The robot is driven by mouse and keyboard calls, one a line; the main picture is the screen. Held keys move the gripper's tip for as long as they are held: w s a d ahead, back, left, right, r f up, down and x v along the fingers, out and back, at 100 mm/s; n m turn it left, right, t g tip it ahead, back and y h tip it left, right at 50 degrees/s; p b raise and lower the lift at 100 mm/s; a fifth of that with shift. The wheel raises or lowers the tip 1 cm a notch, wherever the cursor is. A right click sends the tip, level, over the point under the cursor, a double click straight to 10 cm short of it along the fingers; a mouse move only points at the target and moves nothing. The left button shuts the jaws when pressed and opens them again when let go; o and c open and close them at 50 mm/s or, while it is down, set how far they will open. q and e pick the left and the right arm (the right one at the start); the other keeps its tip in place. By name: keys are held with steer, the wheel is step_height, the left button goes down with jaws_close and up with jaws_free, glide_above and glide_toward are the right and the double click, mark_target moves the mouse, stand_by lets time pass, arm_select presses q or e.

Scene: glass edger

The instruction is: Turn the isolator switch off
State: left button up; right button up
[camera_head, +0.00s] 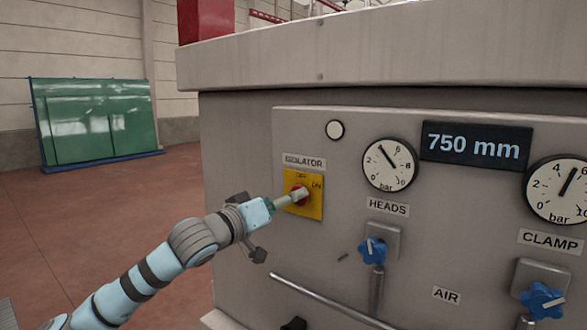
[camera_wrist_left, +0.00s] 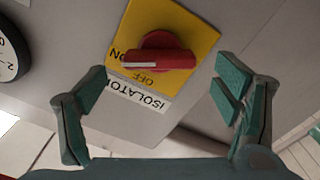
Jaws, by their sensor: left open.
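The isolator switch is a red rotary knob on a yellow plate (camera_head: 317,211) under an "ISOLATOR" label (camera_head: 304,162). In the left wrist view the picture is upside down, and the red knob (camera_wrist_left: 165,55) lies with its white-marked end towards "ON"; "OFF" is at a quarter turn from it. My left gripper (camera_head: 292,198) is in front of the plate and partly hides the knob in the head view. In the left wrist view my left gripper (camera_wrist_left: 160,86) is open, one finger on each side of the knob, apart from it. My right gripper is not in view.
The panel carries the heads gauge (camera_head: 390,164), clamp gauge (camera_head: 561,190), a 750 mm display (camera_head: 476,146) and blue valve knobs (camera_head: 373,251) (camera_head: 541,301). A metal bar (camera_head: 325,301) runs below. Open floor (camera_head: 60,235) lies left; green glass sheets (camera_head: 97,122) stand behind.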

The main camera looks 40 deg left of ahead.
arm_select(q)
steer(key=w+p, duration=0.1)
steer(key=w, duration=0.2)
steer(key=shift+w+p, duration=0.3)
steer(key=shift+w, duration=0.05)
steer(key=shift+w+d+f, duration=0.1)
steer(key=shift+w+f, duration=0.05)
steer(key=shift+w, duration=0.15)
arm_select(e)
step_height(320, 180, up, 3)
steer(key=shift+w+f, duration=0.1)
arm_select(q)
steer(key=shift+s, duration=0.1)
steer(key=c, duration=1.2)
steer(key=shift+o, duration=0.2)
